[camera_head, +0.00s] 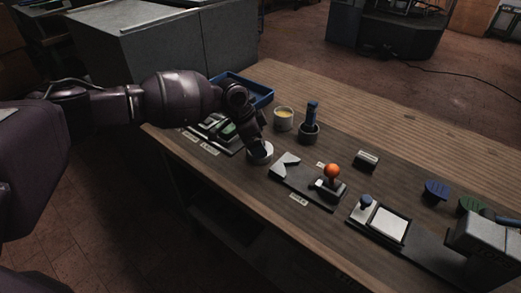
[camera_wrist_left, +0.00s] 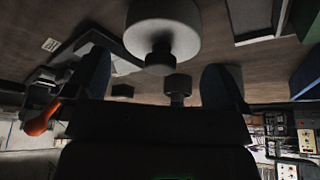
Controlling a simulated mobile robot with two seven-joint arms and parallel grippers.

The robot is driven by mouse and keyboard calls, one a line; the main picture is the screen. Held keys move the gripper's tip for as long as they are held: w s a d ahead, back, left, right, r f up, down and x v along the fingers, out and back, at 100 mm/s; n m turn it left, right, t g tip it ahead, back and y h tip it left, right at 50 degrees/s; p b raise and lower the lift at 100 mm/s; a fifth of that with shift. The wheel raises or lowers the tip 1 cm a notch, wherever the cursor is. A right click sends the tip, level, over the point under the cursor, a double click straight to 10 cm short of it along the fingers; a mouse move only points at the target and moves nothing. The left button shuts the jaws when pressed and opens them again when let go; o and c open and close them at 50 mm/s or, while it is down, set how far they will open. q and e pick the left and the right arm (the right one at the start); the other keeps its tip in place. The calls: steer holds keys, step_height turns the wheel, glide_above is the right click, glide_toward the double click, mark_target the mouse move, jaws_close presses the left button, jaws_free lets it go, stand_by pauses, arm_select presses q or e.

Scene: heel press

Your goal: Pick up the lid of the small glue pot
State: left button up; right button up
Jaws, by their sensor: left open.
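A small pale round pot (camera_head: 260,155) stands on the workbench near its left end, partly hidden by my left gripper (camera_head: 256,140). In the left wrist view it shows as a pale cylinder (camera_wrist_left: 163,25) with a dark knob (camera_wrist_left: 158,58), which looks like the lid's knob. My left gripper (camera_wrist_left: 158,72) is open, its dark fingers on either side of the knob. Whether a finger touches the knob, I cannot tell. The seam between lid and pot is not clear. My right gripper is not in view.
Behind the pot stand an open cup of yellow stuff (camera_head: 284,121) and a dark cup with a blue-handled tool (camera_head: 309,132). A blue tray (camera_head: 262,95) is at the back left. An orange-knobbed press (camera_head: 331,171) stands to the right, then a white pad (camera_head: 388,225).

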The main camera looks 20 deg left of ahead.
arm_select(q)
steer(key=shift+x, duration=0.85)
steer(key=shift+f, duration=0.2)
steer(key=shift+c, duration=0.5)
steer(key=c, duration=0.5)
steer(key=shift+o, duration=0.2)
